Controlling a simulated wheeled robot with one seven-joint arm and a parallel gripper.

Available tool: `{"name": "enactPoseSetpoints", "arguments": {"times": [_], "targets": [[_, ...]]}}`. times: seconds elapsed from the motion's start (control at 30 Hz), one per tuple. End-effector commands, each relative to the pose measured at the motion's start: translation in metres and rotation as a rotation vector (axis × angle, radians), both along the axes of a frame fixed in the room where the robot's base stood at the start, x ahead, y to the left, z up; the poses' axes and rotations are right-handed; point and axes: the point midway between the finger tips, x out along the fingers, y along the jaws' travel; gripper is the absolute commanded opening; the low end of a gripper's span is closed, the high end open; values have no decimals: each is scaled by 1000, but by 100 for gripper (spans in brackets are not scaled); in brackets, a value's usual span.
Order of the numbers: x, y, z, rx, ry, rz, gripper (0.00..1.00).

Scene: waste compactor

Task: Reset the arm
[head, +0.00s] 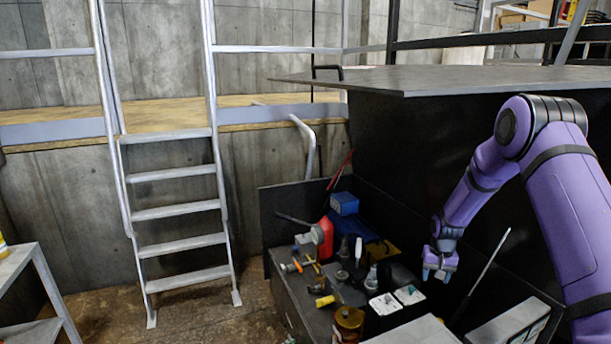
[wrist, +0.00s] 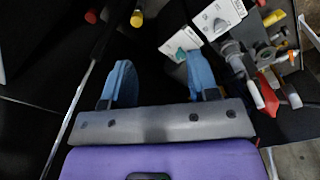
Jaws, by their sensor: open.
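My gripper (head: 439,274) hangs at the end of my purple arm, at the right of the head view, above the right side of a dark workbench cluttered with tools. In the wrist view my gripper (wrist: 156,82) shows its two blue fingers spread apart with nothing between them. The fingers touch nothing that I can see. The dark surface lies beyond the fingertips.
The workbench (head: 296,308) holds a red item (head: 325,236), a blue box (head: 344,203), white cards (head: 384,303) and a brown jar (head: 348,322). A dark panel stands behind my arm. A ladder (head: 180,211) stands at left. A thin rod (head: 487,268) leans right of my gripper.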

Motion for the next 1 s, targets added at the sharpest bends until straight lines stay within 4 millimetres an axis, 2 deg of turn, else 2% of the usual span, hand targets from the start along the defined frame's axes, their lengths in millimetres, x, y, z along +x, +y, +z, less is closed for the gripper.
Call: {"name": "enactPoseSetpoints", "arguments": {"times": [0.17, 0.23, 0.47, 0.7, 1.0], "targets": [[-5, 7, 49, -8, -27, 15, 54], [-10, 10, 75, -13, -41, 23, 54], [-37, 24, 160, -26, -87, 50, 54], [-81, 40, 242, -39, -136, 80, 54], [-153, 59, 326, -49, -202, 115, 54]]}}
